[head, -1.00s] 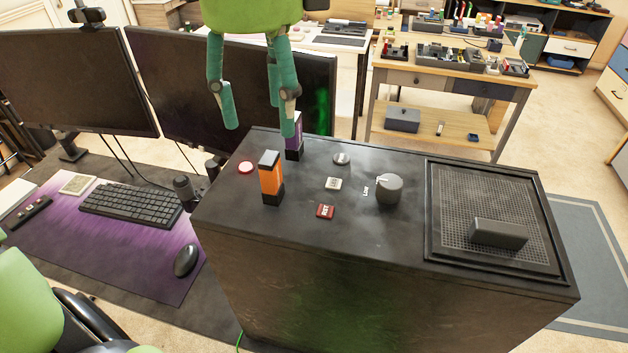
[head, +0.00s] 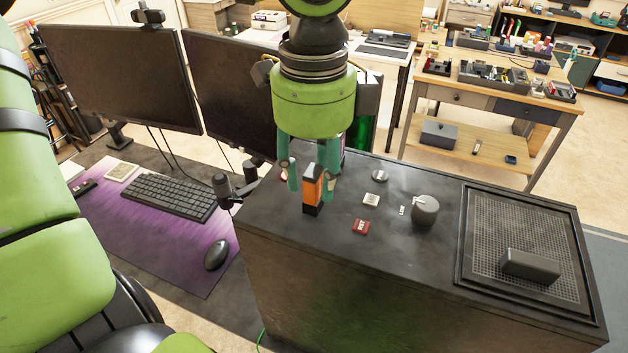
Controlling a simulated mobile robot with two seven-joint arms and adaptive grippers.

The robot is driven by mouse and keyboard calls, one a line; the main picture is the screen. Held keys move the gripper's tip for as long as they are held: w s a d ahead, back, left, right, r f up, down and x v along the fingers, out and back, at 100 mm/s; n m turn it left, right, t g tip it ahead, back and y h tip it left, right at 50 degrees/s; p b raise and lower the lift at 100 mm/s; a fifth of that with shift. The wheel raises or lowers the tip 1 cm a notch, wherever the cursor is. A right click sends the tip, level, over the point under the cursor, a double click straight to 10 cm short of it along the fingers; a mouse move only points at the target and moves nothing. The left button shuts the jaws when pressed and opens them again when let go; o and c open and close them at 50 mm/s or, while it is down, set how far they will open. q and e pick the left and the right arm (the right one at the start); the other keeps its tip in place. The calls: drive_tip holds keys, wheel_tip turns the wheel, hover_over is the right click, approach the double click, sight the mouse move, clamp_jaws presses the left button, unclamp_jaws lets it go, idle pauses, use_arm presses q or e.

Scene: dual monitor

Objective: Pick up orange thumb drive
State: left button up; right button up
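The orange thumb drive (head: 312,189) stands upright, with a black lower end, on top of the dark computer case (head: 300,235) near its left end. My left gripper (head: 309,184) points down over it. One teal finger is on the left side of the drive and the other is on its right, partly behind it. The fingers look spread, with a small gap on the left; contact on the right cannot be told. A purple thumb drive behind is almost wholly hidden by the gripper. My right gripper is not in view.
On the case stand a grey knob (head: 425,210), a red button (head: 360,228), a pale button (head: 371,200) and a mesh panel with a dark block (head: 530,267). Two monitors (head: 120,80) stand behind left. A keyboard (head: 168,196) and mouse (head: 216,254) lie on the purple mat.

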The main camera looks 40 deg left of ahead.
sight(313, 170)
use_arm(q)
drive_tip(key=c, duration=0.4)
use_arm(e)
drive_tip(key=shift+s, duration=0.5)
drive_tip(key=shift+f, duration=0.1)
use_arm(q)
drive_tip(key=shift+r+b, duration=0.35)
drive_tip(key=shift+r, duration=0.2)
wheel_tip(313, 170, up, 3)
drive_tip(key=shift+a+b, duration=0.1)
drive_tip(key=shift+b, duration=0.5)
drive_tip(key=w+d+r+p, duration=0.3)
drive_tip(key=w+r+p, duration=0.7)
drive_tip(key=w+r, duration=0.1)
drive_tip(key=shift+d+r, duration=0.2)
drive_tip(key=shift+r, duration=0.05)
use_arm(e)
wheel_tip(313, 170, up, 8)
